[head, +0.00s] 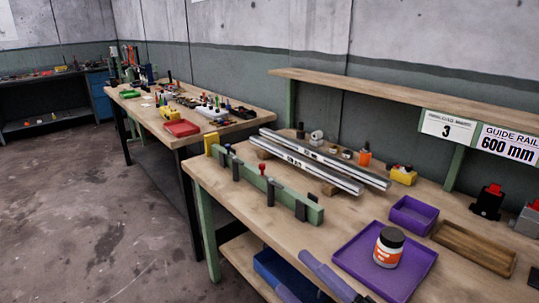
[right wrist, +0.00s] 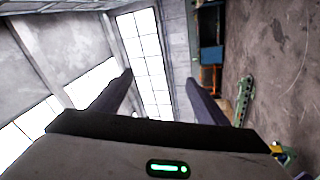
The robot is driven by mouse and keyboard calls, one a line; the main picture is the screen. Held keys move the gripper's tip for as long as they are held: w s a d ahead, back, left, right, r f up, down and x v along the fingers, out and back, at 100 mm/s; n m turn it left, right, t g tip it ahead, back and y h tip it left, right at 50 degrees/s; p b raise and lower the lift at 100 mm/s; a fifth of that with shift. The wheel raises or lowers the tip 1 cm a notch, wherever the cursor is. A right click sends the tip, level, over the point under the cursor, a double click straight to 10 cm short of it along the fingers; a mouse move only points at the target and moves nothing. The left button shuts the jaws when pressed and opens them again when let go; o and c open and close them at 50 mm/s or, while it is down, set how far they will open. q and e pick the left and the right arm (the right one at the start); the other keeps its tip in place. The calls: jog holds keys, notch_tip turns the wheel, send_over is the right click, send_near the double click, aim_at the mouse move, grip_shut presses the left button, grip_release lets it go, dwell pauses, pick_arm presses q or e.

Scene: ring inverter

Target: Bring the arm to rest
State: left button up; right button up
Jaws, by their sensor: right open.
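My right gripper (head: 290,270) shows at the bottom edge of the head view, at the front edge of the near workbench (head: 245,215). Its two grey-purple fingers are spread apart with nothing between them. The right wrist view also shows the open gripper (right wrist: 159,77), with wall, windows and floor beyond the fingers. The gripper touches no object that I can make out. The rest of the right arm is out of the head view. My left gripper is not in view.
A purple tray (head: 353,259) with a white, dark-lidded jar (head: 388,247) lies just right of the gripper. A green rail with clamps (head: 285,200) and two metal rails (head: 318,166) lie farther back. A blue bin (head: 268,268) sits below the benchtop. Open floor (head: 90,220) lies left.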

jog(key=s+d+f+m+h, duration=0.2)
jog(key=d+f+m+h, duration=0.1)
jog(key=f+m, duration=0.25)
jog(key=s+d+f+m+g+h, duration=0.1)
jog(key=s+d+f+m+h, duration=0.1)
jog(key=d+f+m+h, duration=0.25)
jog(key=s+d+f+m+h, duration=0.1)
jog(key=s+f+m+h, duration=0.15)
jog(key=f+m, duration=0.4)
jog(key=s+d+f+m+g+h, duration=0.2)
jog(key=s+f+m+g, duration=0.2)
jog(key=s+f, duration=0.7)
jog(key=shift+d+f+g, duration=0.2)
jog(key=shift+f+g, duration=0.4)
jog(key=shift+f, duration=0.1)
jog(key=shift+s, duration=0.1)
